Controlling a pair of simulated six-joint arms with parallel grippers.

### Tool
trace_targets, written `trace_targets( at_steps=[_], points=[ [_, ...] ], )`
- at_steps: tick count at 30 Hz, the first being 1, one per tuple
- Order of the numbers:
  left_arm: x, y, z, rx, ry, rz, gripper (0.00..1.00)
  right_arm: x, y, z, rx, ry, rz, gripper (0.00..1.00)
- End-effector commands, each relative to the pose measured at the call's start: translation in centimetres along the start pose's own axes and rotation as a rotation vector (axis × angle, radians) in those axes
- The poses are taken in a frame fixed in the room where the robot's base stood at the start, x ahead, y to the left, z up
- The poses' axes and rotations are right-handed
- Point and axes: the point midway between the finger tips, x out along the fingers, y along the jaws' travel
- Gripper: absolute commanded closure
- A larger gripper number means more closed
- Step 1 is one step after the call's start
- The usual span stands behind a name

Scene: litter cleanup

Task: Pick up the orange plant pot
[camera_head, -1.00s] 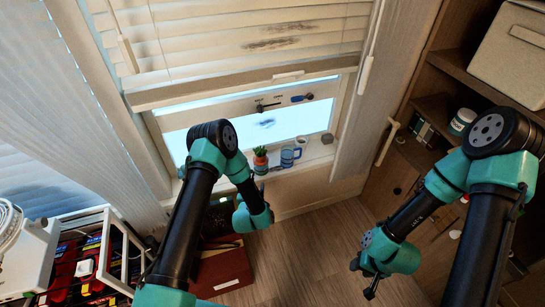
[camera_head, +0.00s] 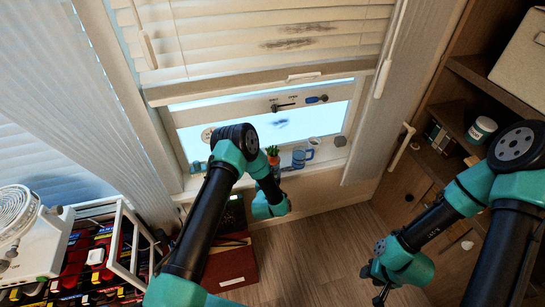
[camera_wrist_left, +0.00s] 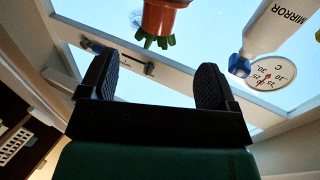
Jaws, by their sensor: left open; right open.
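The orange plant pot (camera_head: 273,160) holds a small green plant and stands on the windowsill in the head view, partly hidden behind my left arm. It also shows upside down at the top of the left wrist view (camera_wrist_left: 165,16), its upper part cut off by the frame edge. My left gripper (camera_wrist_left: 158,76) is open and empty, with the pot ahead of and apart from its two fingers. In the head view the left fingers are hard to make out behind the wrist. My right gripper (camera_head: 380,291) is open, low over the floor, far from the pot.
Blue mugs (camera_head: 300,157) stand right of the pot on the sill. The left wrist view shows a bottle marked MIRROR (camera_wrist_left: 279,27) and a round thermometer (camera_wrist_left: 271,80). A shelf (camera_head: 470,130) is at right, a fan (camera_head: 15,215) and rack (camera_head: 125,235) at left.

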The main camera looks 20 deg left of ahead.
Motion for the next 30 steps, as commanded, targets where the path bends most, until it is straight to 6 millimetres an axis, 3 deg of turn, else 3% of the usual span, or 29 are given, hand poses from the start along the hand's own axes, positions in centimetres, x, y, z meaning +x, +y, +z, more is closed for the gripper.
trace_targets(
  at_steps=[6, 12, 25, 30],
  points=[
    [3.8, 0.0, 0.0, 0.0, 0.002, -0.001, 0.17, 0.0, 0.0, 0.0, 0.0, 0.0, 0.0, 0.57],
    [6.2, 0.0, 0.0, -0.001, 0.001, 0.0, 0.17, 0.0, 0.0, 0.0, 0.0, 0.0, 0.0, 0.57],
    [6.7, 0.0, 0.0, -0.001, 0.0, 0.0, 0.17, 0.0, 0.0, 0.0, 0.0, 0.0, 0.0, 0.57],
    [8.2, 0.1, -0.3, -0.001, 0.002, 0.0, 0.17, 0.0, 0.0, 0.0, 0.0, 0.0, 0.0, 0.57]
  ],
)
